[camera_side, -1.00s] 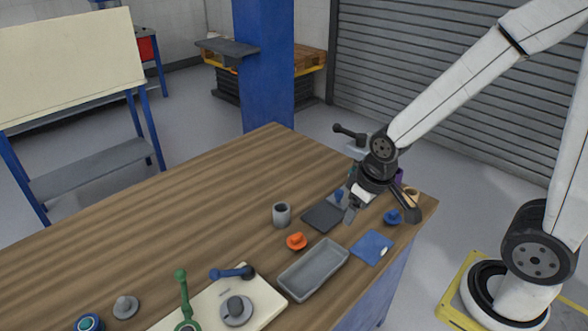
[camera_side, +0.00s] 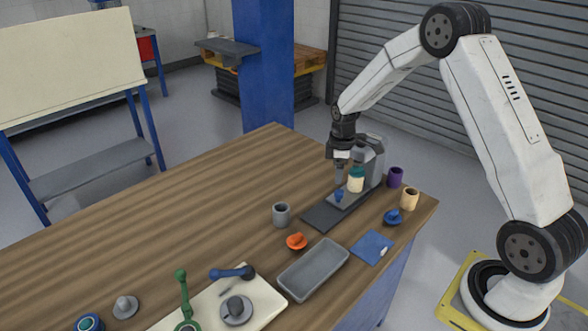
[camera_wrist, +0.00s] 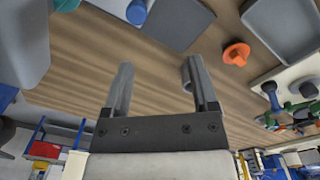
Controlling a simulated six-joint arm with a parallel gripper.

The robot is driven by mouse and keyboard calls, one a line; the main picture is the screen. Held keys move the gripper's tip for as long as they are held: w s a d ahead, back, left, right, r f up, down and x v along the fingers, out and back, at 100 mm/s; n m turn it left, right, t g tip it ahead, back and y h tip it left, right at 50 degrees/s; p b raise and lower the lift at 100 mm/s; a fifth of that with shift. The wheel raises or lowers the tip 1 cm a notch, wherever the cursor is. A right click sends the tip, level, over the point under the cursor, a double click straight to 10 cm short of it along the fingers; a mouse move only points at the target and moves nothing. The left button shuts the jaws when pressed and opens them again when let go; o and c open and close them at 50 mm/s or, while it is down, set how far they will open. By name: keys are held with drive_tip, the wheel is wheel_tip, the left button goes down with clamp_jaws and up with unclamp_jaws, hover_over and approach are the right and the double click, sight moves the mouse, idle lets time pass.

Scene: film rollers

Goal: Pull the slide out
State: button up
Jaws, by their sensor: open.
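The slide (camera_side: 342,201) is a small grey plate with a blue knob (camera_side: 338,195) at its near end. It sits on a dark flat base (camera_side: 320,215) in front of a grey housing (camera_side: 367,160). A teal-topped cream cylinder (camera_side: 356,180) stands on it or just behind the knob. My gripper (camera_side: 340,176) hangs just above and behind the knob in the side view, its jaws open and empty. In the wrist view my open fingers (camera_wrist: 157,70) show bare wood between them, and the blue knob (camera_wrist: 137,12) is beyond them at the top.
A grey cup (camera_side: 282,215), an orange knob (camera_side: 297,241), a grey tray (camera_side: 313,268) and a blue pad (camera_side: 373,246) lie nearby. Purple (camera_side: 395,177) and tan (camera_side: 409,198) cups stand right of the housing.

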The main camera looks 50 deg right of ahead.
sight(339, 191)
drive_tip(key=shift+n, duration=0.6)
drive_tip(key=d+f, duration=0.1)
drive_tip(key=w+d+f, duration=0.1)
drive_tip(key=d, duration=0.1)
drive_tip(key=shift+w+d, duration=0.1)
drive_tip(key=shift+d, duration=0.05)
drive_tip(key=shift+f, duration=0.1)
drive_tip(key=shift+f, duration=3.85)
clamp_jaws()
